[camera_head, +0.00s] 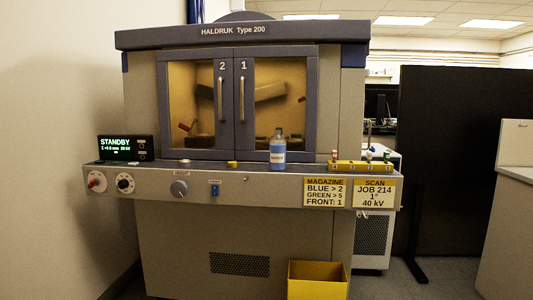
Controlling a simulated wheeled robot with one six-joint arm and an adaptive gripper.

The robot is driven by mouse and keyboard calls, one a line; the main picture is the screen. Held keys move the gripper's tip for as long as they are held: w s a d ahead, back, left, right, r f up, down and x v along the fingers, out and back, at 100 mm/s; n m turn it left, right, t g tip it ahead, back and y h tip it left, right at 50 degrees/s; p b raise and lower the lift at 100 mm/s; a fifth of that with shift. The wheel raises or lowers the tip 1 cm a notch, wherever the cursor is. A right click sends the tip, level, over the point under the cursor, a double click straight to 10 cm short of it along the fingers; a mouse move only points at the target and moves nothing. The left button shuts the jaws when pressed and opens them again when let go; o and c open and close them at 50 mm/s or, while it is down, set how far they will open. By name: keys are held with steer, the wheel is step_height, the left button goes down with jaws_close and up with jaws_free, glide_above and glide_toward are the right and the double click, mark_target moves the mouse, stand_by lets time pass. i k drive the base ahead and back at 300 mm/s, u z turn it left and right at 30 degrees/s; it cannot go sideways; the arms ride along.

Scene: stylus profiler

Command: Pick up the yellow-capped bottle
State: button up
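A bottle (278,152) stands upright on the machine's front ledge (255,173), right of centre. It has a clear upper part, a blue lower part and a small pale label. Its top looks grey, and I see no yellow cap on it. A small yellow round piece (232,164) lies on the ledge to the left of the bottle, apart from it; it may be a cap. My gripper is not in view.
Behind the ledge are two glazed doors with handles (242,100). A yellow rack (345,167) with several small coloured-top pieces sits at the ledge's right end. A display box (126,147) stands at the left. A yellow bin (318,282) is below.

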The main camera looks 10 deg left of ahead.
mark_target(278, 144)
steer(key=u, duration=0.35)
steer(key=i, duration=1.55)
steer(key=u, duration=0.35)
